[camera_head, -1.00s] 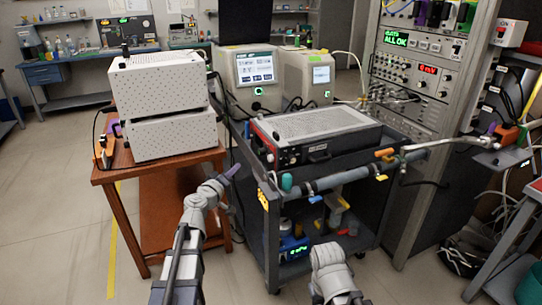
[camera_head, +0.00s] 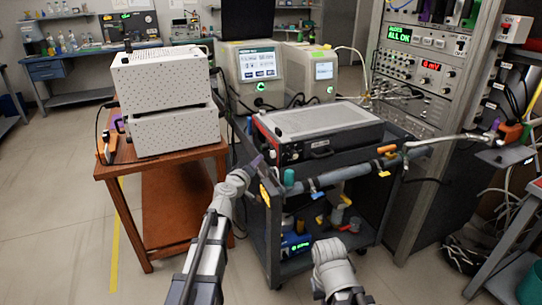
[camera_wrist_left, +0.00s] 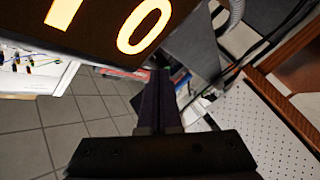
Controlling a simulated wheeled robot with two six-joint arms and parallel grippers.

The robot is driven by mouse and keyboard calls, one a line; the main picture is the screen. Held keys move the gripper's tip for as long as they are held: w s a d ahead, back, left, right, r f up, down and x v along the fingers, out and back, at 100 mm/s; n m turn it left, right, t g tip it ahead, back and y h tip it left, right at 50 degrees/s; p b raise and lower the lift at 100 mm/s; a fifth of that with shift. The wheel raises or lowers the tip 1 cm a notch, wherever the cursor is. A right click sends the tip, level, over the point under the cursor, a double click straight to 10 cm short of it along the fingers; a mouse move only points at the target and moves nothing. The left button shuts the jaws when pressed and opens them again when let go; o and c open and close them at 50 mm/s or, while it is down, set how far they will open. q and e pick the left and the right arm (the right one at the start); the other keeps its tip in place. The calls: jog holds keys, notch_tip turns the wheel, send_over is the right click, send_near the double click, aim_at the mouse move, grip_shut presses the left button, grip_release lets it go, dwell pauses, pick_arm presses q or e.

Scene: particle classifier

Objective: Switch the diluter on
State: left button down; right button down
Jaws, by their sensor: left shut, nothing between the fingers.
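No readable label tells me which box is the diluter. A grey instrument (camera_head: 326,120) with a dark front panel, knobs and a red left edge lies on top of the cart. My left gripper (camera_head: 257,161), dark purple, is shut and empty at the cart's front left corner, just below and left of that panel. In the left wrist view its closed fingers (camera_wrist_left: 158,95) point at the gap beside a dark plate with large yellow digits (camera_wrist_left: 145,25). I cannot tell whether they touch anything. My right arm shows at the bottom of the head view; its gripper does not.
The cart (camera_head: 258,225) carries a pipe with coloured valves (camera_head: 350,172) along its front and a blue device (camera_head: 295,243) below. A wooden table (camera_head: 150,160) with two white perforated boxes stands left. An instrument rack (camera_head: 410,110) stands right. Floor at front left is clear.

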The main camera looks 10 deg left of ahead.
pick_arm(q)
jog(key=shift+w+d, duration=0.35)
jog(key=shift+d, duration=0.25)
jog(key=shift+w+d+r, duration=0.1)
jog(key=shift+w+d, duration=0.2)
jog(key=shift+d, duration=0.05)
dwell(2.0)
jog(key=shift+w+d+r, duration=0.3)
jog(key=shift+w+d, duration=0.15)
jog(key=shift+w, duration=0.35)
dwell(1.2)
jog(key=shift+s+f, duration=0.15)
dwell(0.5)
dwell(0.3)
jog(key=shift+s+a+f, duration=0.2)
jog(key=shift+s+a, duration=0.5)
jog(key=shift+s+a+f, duration=0.2)
jog(key=shift+s+a, duration=0.5)
jog(key=shift+s+a, duration=0.1)
jog(key=shift+a, duration=0.05)
jog(key=shift+s, duration=0.1)
